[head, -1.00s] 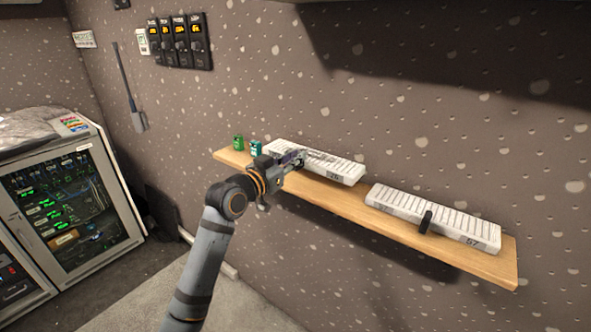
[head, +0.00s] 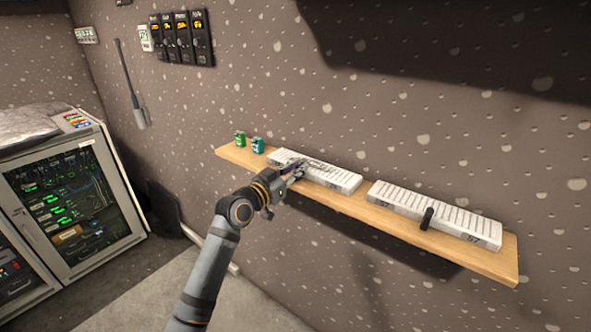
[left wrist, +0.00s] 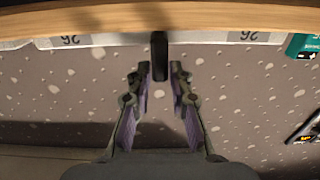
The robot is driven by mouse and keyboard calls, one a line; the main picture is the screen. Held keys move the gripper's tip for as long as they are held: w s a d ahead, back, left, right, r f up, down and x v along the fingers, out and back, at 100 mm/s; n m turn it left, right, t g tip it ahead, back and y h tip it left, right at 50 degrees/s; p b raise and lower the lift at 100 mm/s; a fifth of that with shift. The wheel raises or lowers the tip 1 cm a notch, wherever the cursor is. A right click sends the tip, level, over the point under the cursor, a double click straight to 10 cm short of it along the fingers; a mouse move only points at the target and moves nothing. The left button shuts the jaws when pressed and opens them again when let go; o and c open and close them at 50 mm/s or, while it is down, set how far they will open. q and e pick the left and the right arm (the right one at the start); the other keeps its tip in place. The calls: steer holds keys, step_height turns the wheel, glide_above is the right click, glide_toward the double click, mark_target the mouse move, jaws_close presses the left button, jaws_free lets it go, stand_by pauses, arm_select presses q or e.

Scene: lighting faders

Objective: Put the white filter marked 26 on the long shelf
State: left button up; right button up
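The white filter marked 26 (head: 340,180) lies on the long wooden shelf (head: 365,208), left of a second white filter. In the left wrist view its front face (left wrist: 90,40) shows two upside-down 26 labels and a black handle (left wrist: 160,50). My left gripper (head: 296,173) is in front of this filter and hides part of it. In the left wrist view the left gripper (left wrist: 158,76) is open, its fingers apart on either side of the handle's end, with gaps between. My right gripper is not in view.
A white filter marked 57 (head: 470,224) with a black handle lies on the shelf's right part. A glass-fronted rack cabinet (head: 75,205) stands at left. Free floor lies below.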

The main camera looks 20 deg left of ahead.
arm_select(q)
steer(key=shift+o, duration=1)
steer(key=shift+r, duration=0.25)
steer(key=v, duration=1.2)
steer(key=shift+p, duration=0.35)
